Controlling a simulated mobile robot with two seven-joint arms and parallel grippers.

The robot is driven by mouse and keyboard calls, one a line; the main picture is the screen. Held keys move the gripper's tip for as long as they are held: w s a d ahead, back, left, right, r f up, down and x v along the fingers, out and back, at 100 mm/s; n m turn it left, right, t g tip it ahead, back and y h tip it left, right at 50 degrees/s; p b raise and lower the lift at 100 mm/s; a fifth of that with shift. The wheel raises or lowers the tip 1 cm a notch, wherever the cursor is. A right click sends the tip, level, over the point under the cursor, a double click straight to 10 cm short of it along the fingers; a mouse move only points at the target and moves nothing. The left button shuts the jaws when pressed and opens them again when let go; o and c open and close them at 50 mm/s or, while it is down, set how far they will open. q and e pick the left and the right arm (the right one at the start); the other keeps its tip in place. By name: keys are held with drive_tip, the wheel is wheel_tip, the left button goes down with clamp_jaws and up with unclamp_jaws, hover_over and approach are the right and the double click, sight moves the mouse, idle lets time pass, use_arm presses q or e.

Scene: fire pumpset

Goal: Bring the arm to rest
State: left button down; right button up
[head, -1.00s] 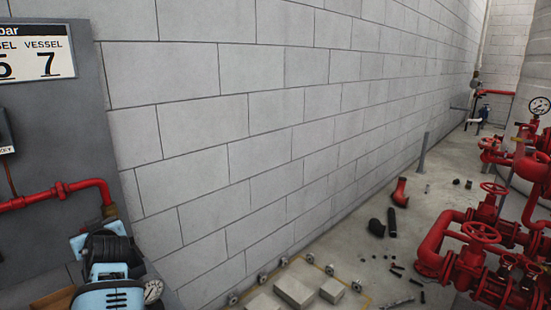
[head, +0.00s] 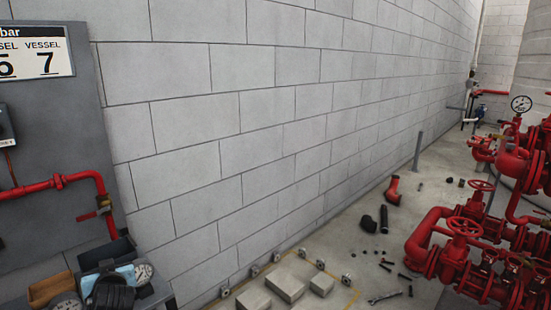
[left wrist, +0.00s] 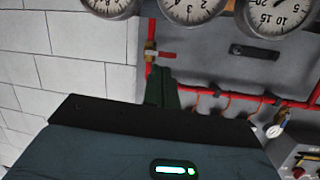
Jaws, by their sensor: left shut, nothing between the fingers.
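My left gripper shows in the left wrist view with its dark fingers (left wrist: 162,90) together and nothing between them. The fingers point toward a grey panel (left wrist: 215,70) with a red pipe (left wrist: 150,30) and a brass valve fitting (left wrist: 151,50). I cannot tell how far apart the fingers and panel are. My right gripper is in neither view.
In the head view, a brown tray (head: 48,290), a dark tray (head: 105,254) and a gauge (head: 143,272) lie near my arm. A red pipe (head: 45,186) runs along the panel. Concrete blocks (head: 285,285) lie on the floor; red pumps and valves (head: 465,227) stand right.

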use_arm(q)
drive_tip(key=s+d+f+m+h, duration=0.2)
drive_tip(key=s+d+f, duration=0.25)
drive_tip(key=f, duration=0.25)
drive_tip(key=s+d+f+m+h, duration=0.2)
drive_tip(key=s+d+f+m, duration=0.1)
drive_tip(key=s+f, duration=0.25)
drive_tip(key=s+d+f+m+h, duration=0.1)
drive_tip(key=s+d+f, duration=0.3)
drive_tip(key=s, duration=0.6)
drive_tip(key=s+d+f+m+g+h, duration=0.1)
drive_tip(key=s+d+f+h, duration=0.3)
drive_tip(key=s+d, duration=0.4)
drive_tip(key=s+d+f+m+g+h, duration=0.1)
drive_tip(key=s+d+f, duration=0.5)
drive_tip(key=s, duration=0.7)
drive_tip(key=shift+s+d+m+h, duration=0.3)
drive_tip(key=shift+d+m+h, duration=0.1)
drive_tip(key=shift+h, duration=0.5)
drive_tip(key=shift+a+f, duration=0.1)
